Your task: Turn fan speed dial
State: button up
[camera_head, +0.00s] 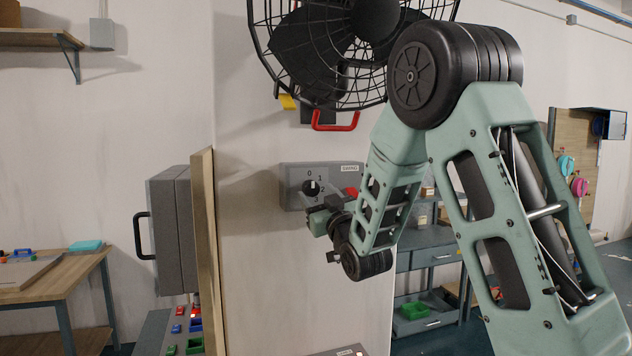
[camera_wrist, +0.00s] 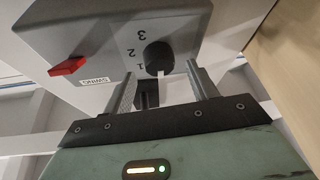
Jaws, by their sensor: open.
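The fan speed dial (camera_wrist: 160,57) is a black round knob on a grey control box (camera_head: 293,173) fixed to the wall below the fan. In the wrist view the box (camera_wrist: 95,25) appears upside down, with the numbers 1, 2 and 3 printed around the knob. In the head view the knob (camera_head: 312,187) is partly hidden by my gripper (camera_head: 317,200). In the wrist view my gripper (camera_wrist: 163,85) is open, with its two fingers on either side of the dial and nothing clearly held. I cannot tell whether the fingers touch the knob.
A wooden panel edge (camera_head: 204,250) stands at the left.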

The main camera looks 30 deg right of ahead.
jog(key=shift+x, duration=0.8)
jog(key=c, duration=1)
